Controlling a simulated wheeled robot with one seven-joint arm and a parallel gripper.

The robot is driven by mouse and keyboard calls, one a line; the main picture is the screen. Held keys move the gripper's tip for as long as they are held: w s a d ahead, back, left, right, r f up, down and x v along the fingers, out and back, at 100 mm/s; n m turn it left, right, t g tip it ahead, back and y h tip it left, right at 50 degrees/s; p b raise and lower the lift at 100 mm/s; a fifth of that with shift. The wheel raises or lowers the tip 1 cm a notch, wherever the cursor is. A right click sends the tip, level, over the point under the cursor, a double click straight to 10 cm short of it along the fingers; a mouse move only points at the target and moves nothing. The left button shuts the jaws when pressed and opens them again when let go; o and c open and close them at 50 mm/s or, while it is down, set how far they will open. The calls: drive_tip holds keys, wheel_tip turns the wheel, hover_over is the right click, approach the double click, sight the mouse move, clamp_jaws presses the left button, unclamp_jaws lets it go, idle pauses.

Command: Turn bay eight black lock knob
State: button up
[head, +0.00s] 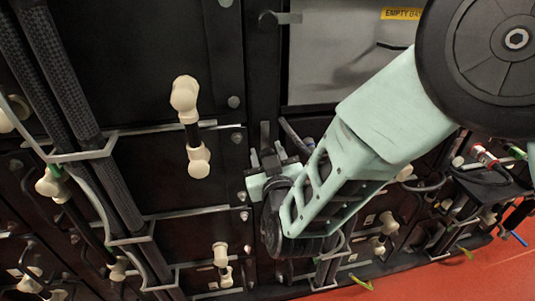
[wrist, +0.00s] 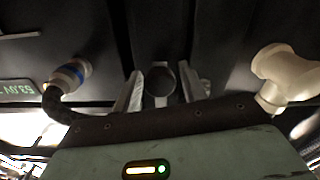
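In the wrist view a round black lock knob (wrist: 161,79) sits on a dark post, in line with the gap between the two pale fingers of my gripper (wrist: 163,92). One finger is on each side of it, with a small gap showing, so my gripper looks open. Contact with the knob cannot be told. In the head view my gripper (head: 268,168) is at the dark upright of the rack, and the knob there is hidden behind it. No bay number is readable.
Another black knob (head: 268,20) with a grey lever is higher on the same upright. A grey panel (head: 330,60) with a yellow label (head: 403,14) is at upper right. Cream connectors (head: 185,98) and dark cables stick out from the bays at left.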

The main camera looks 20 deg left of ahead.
drive_tip(key=c, duration=0.6)
drive_tip(key=shift+f+m+b, duration=0.15)
drive_tip(key=shift+m+b, duration=0.15)
drive_tip(key=shift+b, duration=0.1)
drive_tip(key=shift+f+m+b, duration=0.1)
drive_tip(key=shift+m+b, duration=0.8)
drive_tip(key=shift+b, duration=0.1)
drive_tip(key=m+b, duration=0.5)
drive_tip(key=shift+d, duration=0.1)
drive_tip(key=m+b, duration=0.5)
drive_tip(key=shift+w+f+m+b, duration=0.1)
drive_tip(key=shift+m+b, duration=0.2)
drive_tip(key=shift+m, duration=0.1)
drive_tip(key=m+b, duration=0.4)
drive_tip(key=shift+m, duration=0.3)
drive_tip(key=shift+r, duration=0.2)
